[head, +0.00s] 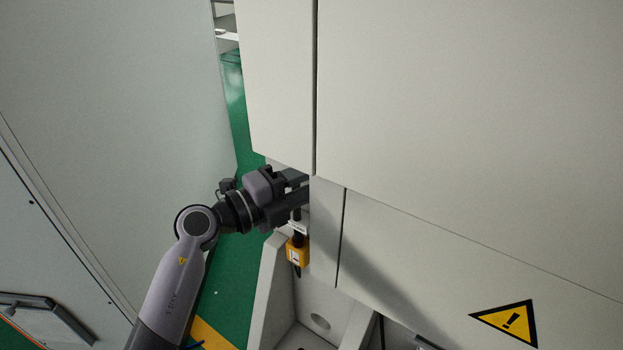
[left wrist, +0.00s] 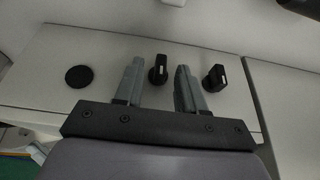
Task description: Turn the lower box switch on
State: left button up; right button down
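In the left wrist view, a pale switch panel (left wrist: 100,55) carries a row of black parts. One black rotary knob (left wrist: 158,70) sits between the two fingers of my left gripper (left wrist: 158,82). A second black knob (left wrist: 214,78) is just right of the right finger, and a flat round black cap (left wrist: 78,76) is left of the left finger. The fingers are spread, with space on both sides of the middle knob. In the head view my left gripper (head: 300,188) is at the cabinet's lower left edge. The switches are hidden there. My right gripper is out of view.
A large pale cabinet (head: 470,120) fills the right side, with a yellow warning triangle (head: 508,322) low down. A yellow box (head: 297,252) hangs below my left gripper. Another pale cabinet (head: 110,110) stands at left. Green floor (head: 235,275) shows between them.

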pick_arm(q)
jog(key=v, duration=0.6)
jog(key=shift+a, duration=0.15)
jog(key=shift+s, duration=0.1)
jog(key=s+a+f+n+t+y+p, duration=0.2)
jog(key=s+a+f+n+t+y, duration=0.3)
jog(key=n, duration=0.6)
jog(key=s+a+f+n+t+y+p, duration=0.1)
jog(key=s+a+f+n+t+y, duration=0.15)
jog(key=a+f+n+y, duration=0.6)
jog(key=s+f+n+g+p, duration=0.1)
jog(key=s+f+n+g, duration=0.6)
jog(key=s+f, duration=0.3)
jog(key=s, duration=0.3)
jog(key=shift+a+f+h, duration=0.2)
jog(key=shift+f+h, duration=0.05)
jog(key=shift+h, duration=0.1)
jog(key=shift+n, duration=0.25)
